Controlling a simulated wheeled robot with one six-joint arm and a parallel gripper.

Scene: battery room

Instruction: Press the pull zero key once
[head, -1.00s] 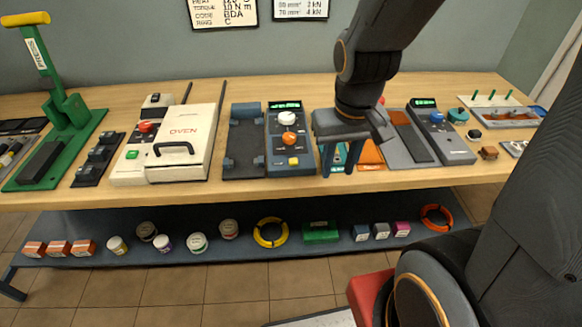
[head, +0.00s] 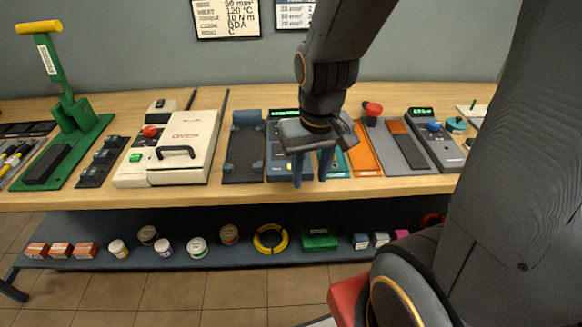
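My gripper (head: 310,182) hangs fingers-down at the front of the bench, over the dark blue control unit (head: 276,168) with a green display. Its two blue fingers are apart with nothing between them. The gripper hides most of that unit's face, including its knobs and yellow key. A grey unit (head: 447,156) with a green display and a blue knob (head: 434,126) stands further right, beside a long grey plate (head: 402,152). The lettering on both units is too small to read, so I cannot tell which key is the pull zero key.
Left on the wooden bench (head: 236,193) are a green press (head: 75,115), a cream oven (head: 185,140) and a dark fixture (head: 244,160). An orange plate (head: 362,155) and a red knob (head: 373,109) lie right of my gripper. The lower shelf holds tubs, a yellow ring and boxes.

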